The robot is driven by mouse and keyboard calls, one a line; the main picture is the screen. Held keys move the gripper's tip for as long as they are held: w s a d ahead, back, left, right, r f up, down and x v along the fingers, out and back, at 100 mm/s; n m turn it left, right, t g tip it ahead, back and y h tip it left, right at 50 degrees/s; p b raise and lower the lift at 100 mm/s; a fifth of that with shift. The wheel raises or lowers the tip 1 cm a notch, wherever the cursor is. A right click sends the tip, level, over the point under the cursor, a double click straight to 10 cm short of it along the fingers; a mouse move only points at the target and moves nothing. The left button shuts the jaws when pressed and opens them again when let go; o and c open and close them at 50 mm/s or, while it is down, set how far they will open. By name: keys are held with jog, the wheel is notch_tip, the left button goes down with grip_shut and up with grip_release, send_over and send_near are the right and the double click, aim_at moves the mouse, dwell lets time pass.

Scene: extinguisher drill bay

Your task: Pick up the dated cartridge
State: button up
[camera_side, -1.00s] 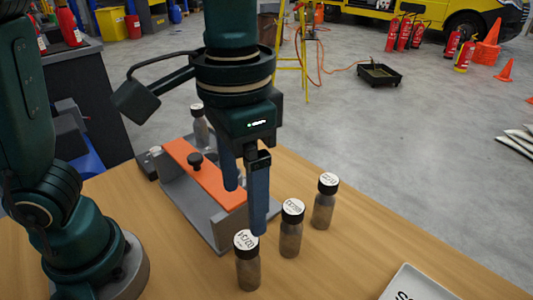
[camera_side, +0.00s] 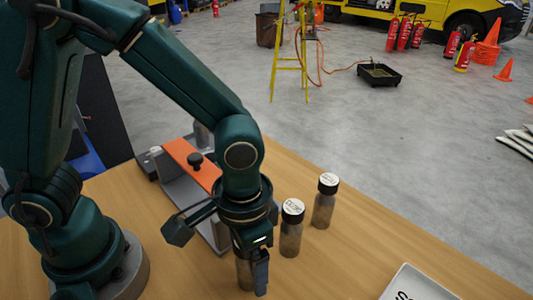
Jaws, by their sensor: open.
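Three grey cartridges with black caps and white printed top labels stand upright in a row on the wooden table. The nearest cartridge (camera_side: 243,272) is mostly hidden by my gripper (camera_side: 252,280), which points down at it. One blue finger shows on its right side; the other finger is hidden. The jaws are open, and I cannot tell whether they touch it. The middle cartridge (camera_side: 291,230) and the far cartridge (camera_side: 325,204) stand clear to the right. Their labels are too small to read surely.
A white lettered tray (camera_side: 412,284) lies at the table's front right. The table between the cartridges and the tray is bare.

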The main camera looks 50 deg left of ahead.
jog(key=shift+f, duration=0.45)
grip_shut()
